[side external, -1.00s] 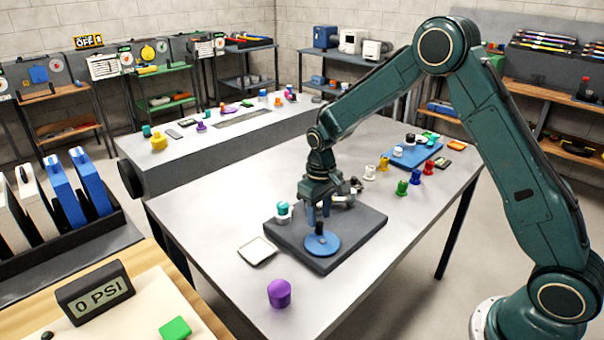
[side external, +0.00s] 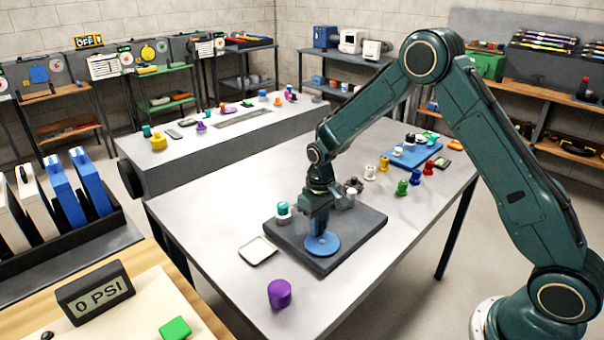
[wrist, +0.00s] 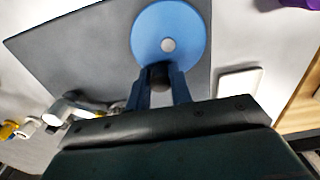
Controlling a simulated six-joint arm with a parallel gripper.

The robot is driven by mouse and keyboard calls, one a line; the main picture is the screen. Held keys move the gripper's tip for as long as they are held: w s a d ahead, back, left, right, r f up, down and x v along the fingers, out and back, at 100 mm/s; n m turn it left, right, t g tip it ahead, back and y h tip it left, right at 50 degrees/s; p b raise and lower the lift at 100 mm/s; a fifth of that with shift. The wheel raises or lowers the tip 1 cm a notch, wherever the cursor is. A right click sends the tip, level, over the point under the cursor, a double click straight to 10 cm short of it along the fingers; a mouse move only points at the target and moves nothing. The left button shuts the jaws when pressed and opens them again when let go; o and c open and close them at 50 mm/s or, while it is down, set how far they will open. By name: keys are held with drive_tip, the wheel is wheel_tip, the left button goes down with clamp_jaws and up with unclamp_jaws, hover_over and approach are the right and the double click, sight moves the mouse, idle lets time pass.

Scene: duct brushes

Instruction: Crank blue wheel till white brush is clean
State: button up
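The blue wheel (side external: 322,245) lies flat on a dark grey plate (side external: 352,240) on the table. It also shows in the wrist view (wrist: 170,22), with a light hub and a dark crank knob (wrist: 160,74) near its rim. My gripper (side external: 320,230) is upright over the wheel. In the wrist view its two blue fingers (wrist: 160,92) stand on either side of the knob and appear closed on it. A white piece (side external: 351,199) beside a black one stands behind my gripper, likely the white brush. It shows partly in the wrist view (wrist: 62,108); its bristles are not clear.
A shallow white tray (side external: 258,251) and a purple cylinder (side external: 280,293) are on the table in front. Several coloured pieces and a blue board (side external: 428,157) are at the back right.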

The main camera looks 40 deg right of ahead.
sight(310, 242)
drive_tip(key=shift+w+a, duration=0.15)
drive_tip(key=shift+a, duration=1.25)
drive_tip(key=shift+s+a, duration=0.4)
drive_tip(key=shift+a, duration=0.05)
drive_tip(key=shift+s+a, duration=0.1)
